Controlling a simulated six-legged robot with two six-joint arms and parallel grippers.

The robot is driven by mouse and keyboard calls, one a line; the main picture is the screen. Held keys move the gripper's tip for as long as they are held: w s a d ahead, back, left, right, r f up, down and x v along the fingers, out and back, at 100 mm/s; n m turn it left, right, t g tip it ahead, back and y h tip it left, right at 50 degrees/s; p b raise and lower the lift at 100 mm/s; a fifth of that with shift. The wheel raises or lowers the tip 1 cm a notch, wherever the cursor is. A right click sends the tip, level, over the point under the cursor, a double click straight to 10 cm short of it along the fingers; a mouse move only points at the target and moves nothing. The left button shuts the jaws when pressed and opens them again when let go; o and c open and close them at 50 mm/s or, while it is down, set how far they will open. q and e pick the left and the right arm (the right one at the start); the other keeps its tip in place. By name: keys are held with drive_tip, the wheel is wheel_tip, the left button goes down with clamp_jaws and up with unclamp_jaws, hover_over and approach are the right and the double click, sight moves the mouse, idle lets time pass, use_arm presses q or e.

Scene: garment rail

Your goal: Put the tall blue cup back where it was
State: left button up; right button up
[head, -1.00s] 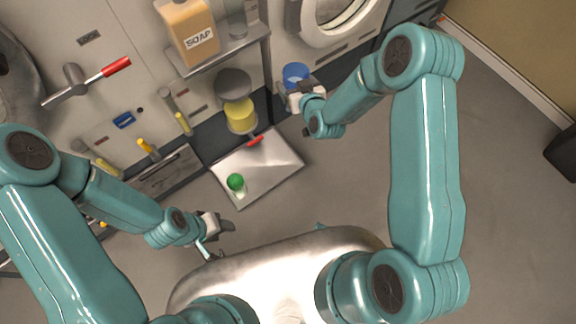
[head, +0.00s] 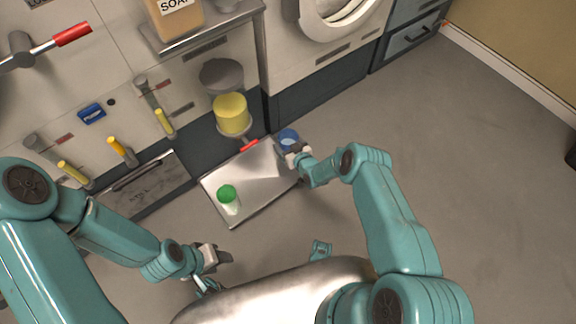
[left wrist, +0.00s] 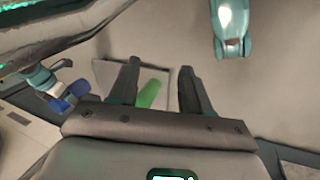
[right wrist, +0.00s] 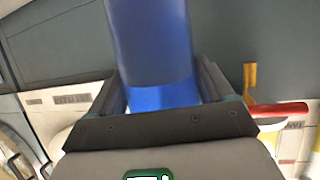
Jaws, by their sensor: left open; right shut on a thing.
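The tall blue cup (head: 289,137) is held in my right gripper (head: 297,152), near the far right corner of the metal tray (head: 238,219). In the right wrist view the blue cup (right wrist: 150,45) stands between both fingers of the shut right gripper (right wrist: 165,95). Whether the cup touches the tray cannot be told. My left gripper (head: 222,257) is open and empty, in front of the tray's near side. The left wrist view shows its fingers (left wrist: 158,85) apart, with the blue cup (left wrist: 68,97) at the left.
A yellow cylinder (head: 232,115) sits behind the tray under a grey dispenser, near a red handle (head: 250,146). A soap bottle (head: 178,18) stands on a shelf above.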

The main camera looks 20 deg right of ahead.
wheel_tip(320, 180, down, 7)
drive_tip(key=b, duration=0.3)
drive_tip(key=shift+f, duration=0.1)
drive_tip(key=shift+f+b, duration=1.4)
drive_tip(key=shift+f, duration=0.7)
drive_tip(key=shift+f, duration=0.15)
drive_tip(key=shift+f, duration=0.1)
drive_tip(key=o, duration=1.4)
